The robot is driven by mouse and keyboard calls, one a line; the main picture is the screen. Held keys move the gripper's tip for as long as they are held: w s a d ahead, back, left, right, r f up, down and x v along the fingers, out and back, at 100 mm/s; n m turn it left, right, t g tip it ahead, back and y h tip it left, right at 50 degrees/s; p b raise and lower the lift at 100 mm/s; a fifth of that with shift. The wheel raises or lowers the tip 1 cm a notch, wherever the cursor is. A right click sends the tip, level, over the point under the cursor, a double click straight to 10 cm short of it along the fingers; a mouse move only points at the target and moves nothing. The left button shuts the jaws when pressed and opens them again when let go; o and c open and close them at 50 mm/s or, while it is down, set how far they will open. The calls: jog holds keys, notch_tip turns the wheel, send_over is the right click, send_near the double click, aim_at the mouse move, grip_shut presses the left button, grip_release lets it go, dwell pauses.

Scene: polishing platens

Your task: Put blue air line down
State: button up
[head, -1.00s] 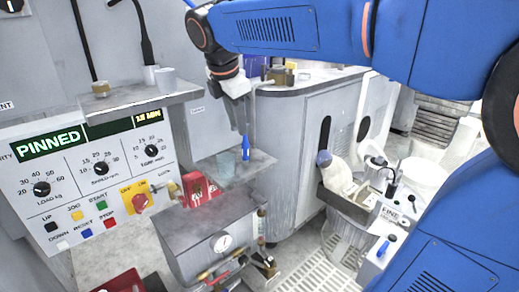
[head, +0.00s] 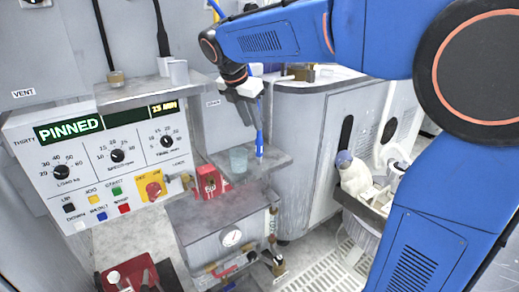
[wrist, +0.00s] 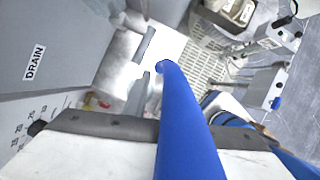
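The blue air line (head: 259,141) hangs upright, its lower end at the front of a small grey shelf (head: 276,164). I cannot tell whether that end touches the shelf. My gripper (head: 246,106) is just above, at the upper part of the line. In the wrist view the blue line (wrist: 186,125) runs large through the middle, its far end close beside my grey fingers (wrist: 143,68). The fingers are partly lost in glare, so their grip on the line is unclear.
A clear cup (head: 238,160) and a red block (head: 208,182) stand left of the line on the shelf. The control panel (head: 100,160) reads PINNED. A grey cabinet (head: 300,150) and a white bottle (head: 354,175) stand to the right. A pressure gauge (head: 231,238) sits below.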

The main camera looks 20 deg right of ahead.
aim_at(259, 138)
jog(key=x, duration=0.9)
jog(key=shift+d, duration=0.15)
grip_shut()
